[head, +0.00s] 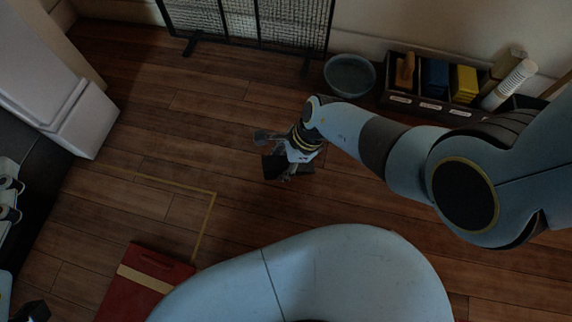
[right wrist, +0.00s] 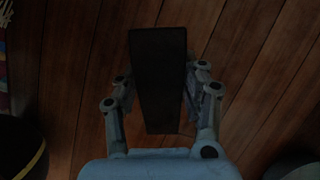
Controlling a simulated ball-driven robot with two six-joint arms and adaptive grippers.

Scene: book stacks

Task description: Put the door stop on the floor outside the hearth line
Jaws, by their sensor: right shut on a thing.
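The door stop (right wrist: 158,80) is a dark, tapered block in the right wrist view. My right gripper (right wrist: 160,95) is shut on it, with a finger on each side. In the head view the right gripper (head: 288,165) is over the wooden floor, and the dark door stop (head: 273,167) shows at its fingers. A yellow line (head: 205,225) on the floor forms a corner to the left of the gripper, and the gripper is to the right of it. I cannot tell whether the door stop touches the floor. My left gripper is not clearly in view.
A black mesh screen (head: 248,20) stands at the back. A grey-blue bowl (head: 349,75) and a dark organizer (head: 401,100) with several items are at the back right. A red object with a yellow band (head: 150,280) lies at lower left. A white plinth (head: 88,120) stands left.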

